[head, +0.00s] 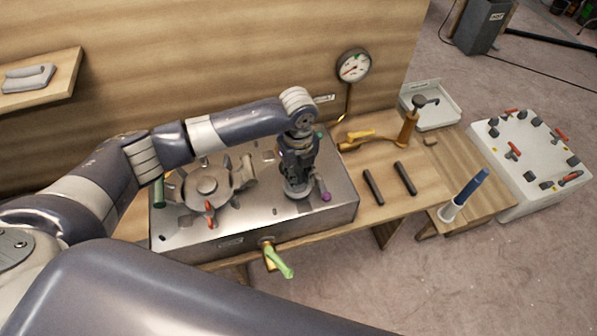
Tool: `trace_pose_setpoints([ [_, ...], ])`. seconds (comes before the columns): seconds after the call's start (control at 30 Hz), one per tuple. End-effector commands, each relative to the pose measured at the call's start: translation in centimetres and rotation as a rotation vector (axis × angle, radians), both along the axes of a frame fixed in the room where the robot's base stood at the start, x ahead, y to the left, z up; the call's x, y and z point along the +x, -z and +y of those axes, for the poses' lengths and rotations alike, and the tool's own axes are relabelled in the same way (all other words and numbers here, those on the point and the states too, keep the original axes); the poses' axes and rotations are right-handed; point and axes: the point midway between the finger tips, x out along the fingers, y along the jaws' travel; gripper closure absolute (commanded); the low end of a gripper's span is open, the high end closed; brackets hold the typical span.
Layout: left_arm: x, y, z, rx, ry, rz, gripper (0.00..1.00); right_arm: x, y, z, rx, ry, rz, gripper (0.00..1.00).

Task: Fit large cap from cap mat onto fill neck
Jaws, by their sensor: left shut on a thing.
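My left gripper (297,172) points down over the right part of a steel tank box (270,228). It is shut on a dark grey round piece (297,192), which looks like the large cap and sits at or just above the tank top. The gripper covers most of it, and I cannot tell whether it touches the fill neck. The fill neck is not clearly visible and may be hidden under the gripper. I cannot make out a cap mat. My right gripper is not in view.
A round fitting (207,186) with a red lever stands left on the tank top. A purple knob (326,197) is right of the gripper. A green-handled valve (278,262) juts from the front. Two black bars (373,187) lie on the bench; a gauge (354,66) stands behind.

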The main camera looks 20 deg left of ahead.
Motion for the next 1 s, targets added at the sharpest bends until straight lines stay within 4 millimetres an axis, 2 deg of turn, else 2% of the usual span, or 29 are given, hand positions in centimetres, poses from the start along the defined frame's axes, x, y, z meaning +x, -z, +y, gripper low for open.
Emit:
trace_pose_setpoints([
  [0.57, 0.0, 0.3, 0.0, -0.001, 0.000, -0.001, 1.00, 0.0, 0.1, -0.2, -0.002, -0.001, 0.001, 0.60],
  [1.0, 0.0, 1.4, 0.0, -0.001, -0.001, -0.001, 1.00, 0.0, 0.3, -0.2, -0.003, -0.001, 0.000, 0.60],
])
